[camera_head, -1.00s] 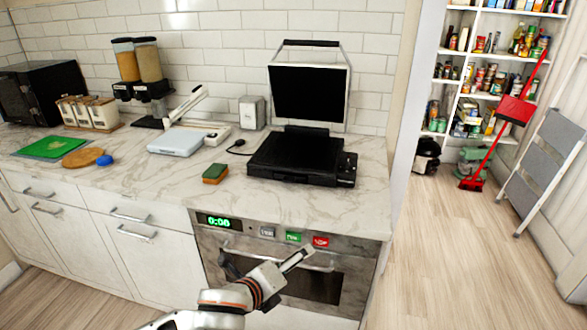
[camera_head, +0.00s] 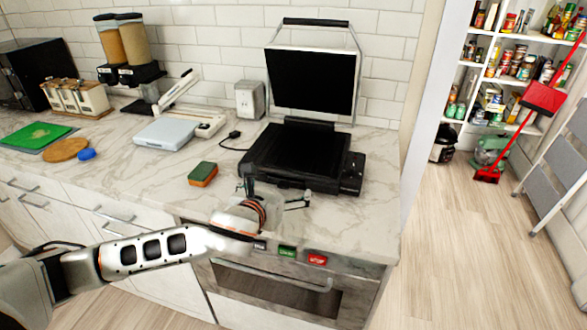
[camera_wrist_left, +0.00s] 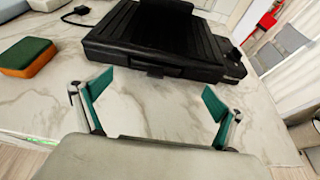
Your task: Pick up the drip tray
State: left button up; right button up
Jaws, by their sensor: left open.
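The black electric grill (camera_head: 300,150) stands on the marble counter with its lid up. In the left wrist view its ribbed plate (camera_wrist_left: 155,35) and front edge face me. A small dark tab (camera_wrist_left: 155,71) sticks out low at the middle of that front edge; it looks like the front of the drip tray, whose body is hidden inside the grill. My left gripper (camera_head: 274,191) is open and empty, just in front of the grill over the counter. In the left wrist view the gripper (camera_wrist_left: 157,92) has its green-padded fingers spread either side of the tab, nearer me and apart from it.
A green and orange sponge (camera_head: 203,174) lies left of the grill. A white scale (camera_head: 165,134) and a plug with a black cable (camera_head: 235,135) are farther back. The oven front (camera_head: 280,285) is below the counter edge. Bare marble lies in front of the grill.

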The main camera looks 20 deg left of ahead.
aim_at(285, 180)
pick_arm(q)
jog(key=shift+a+b+x, duration=0.15)
jog(key=shift+b+x, duration=0.05)
jog(key=shift+x, duration=1.4)
jog(key=shift+a+b+x, duration=0.2)
jog(key=shift+x, duration=1.35)
jog(key=shift+f, duration=0.15)
jog(key=shift+s, duration=0.1)
jog(key=shift+c, duration=0.4)
jog(key=shift+s, duration=0.15)
jog(key=c, duration=1.9)
grip_shut()
